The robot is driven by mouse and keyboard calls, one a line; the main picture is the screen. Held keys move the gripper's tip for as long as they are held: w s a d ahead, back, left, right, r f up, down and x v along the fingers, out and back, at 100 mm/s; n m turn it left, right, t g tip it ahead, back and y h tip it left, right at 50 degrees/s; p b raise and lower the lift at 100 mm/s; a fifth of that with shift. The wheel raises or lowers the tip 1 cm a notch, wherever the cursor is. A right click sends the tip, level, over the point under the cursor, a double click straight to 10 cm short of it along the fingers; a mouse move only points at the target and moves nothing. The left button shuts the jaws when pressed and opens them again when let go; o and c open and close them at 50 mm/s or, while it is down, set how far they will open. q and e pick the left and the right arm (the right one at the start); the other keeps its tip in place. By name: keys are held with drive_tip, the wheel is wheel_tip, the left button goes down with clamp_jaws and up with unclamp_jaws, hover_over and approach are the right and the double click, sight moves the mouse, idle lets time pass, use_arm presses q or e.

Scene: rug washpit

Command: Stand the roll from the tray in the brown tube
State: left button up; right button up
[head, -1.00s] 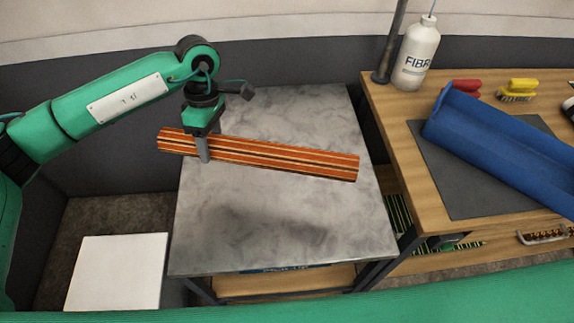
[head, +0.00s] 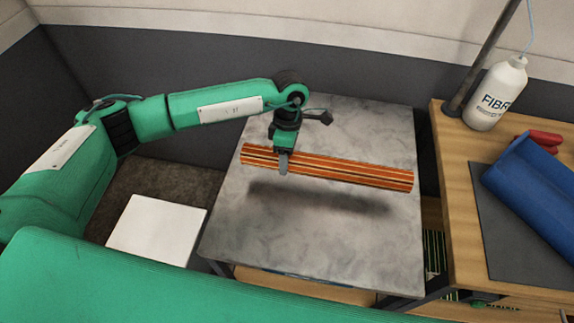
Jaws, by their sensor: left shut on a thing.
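The roll (head: 345,172), long with orange, cream and dark stripes, lies level in the grasp of my left gripper (head: 283,165). The gripper points down and is shut on it left of its middle. The roll hangs above a grey mottled tabletop (head: 300,235), with its shadow on the surface below. The blue tray (head: 540,195), a trough, stands on the wooden bench at the right and is cut off by the picture edge. The brown tube is not in view. My right gripper is not in view.
A wooden bench (head: 455,205) with a dark mat (head: 510,255) stands at the right. On it are a white bottle (head: 495,100), a dark pole (head: 487,55) and a red-handled item (head: 543,138). A white square block (head: 157,228) stands low at the left. The grey tabletop is otherwise clear.

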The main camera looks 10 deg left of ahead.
use_arm(q)
drive_tip(key=shift+x, duration=0.9)
drive_tip(key=f, duration=0.1)
drive_tip(key=f+p, duration=0.1)
drive_tip(key=f, duration=0.1)
drive_tip(key=shift+w+f, duration=0.2)
drive_tip(key=shift+f, duration=0.1)
drive_tip(key=o, duration=1.3)
drive_tip(key=shift+o, duration=0.2)
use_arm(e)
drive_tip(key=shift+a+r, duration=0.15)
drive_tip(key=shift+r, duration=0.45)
use_arm(q)
drive_tip(key=shift+r, duration=0.1)
drive_tip(key=b+v, duration=0.2)
drive_tip(key=v, duration=0.9)
drive_tip(key=shift+b, duration=0.35)
drive_tip(key=shift+r, duration=0.35)
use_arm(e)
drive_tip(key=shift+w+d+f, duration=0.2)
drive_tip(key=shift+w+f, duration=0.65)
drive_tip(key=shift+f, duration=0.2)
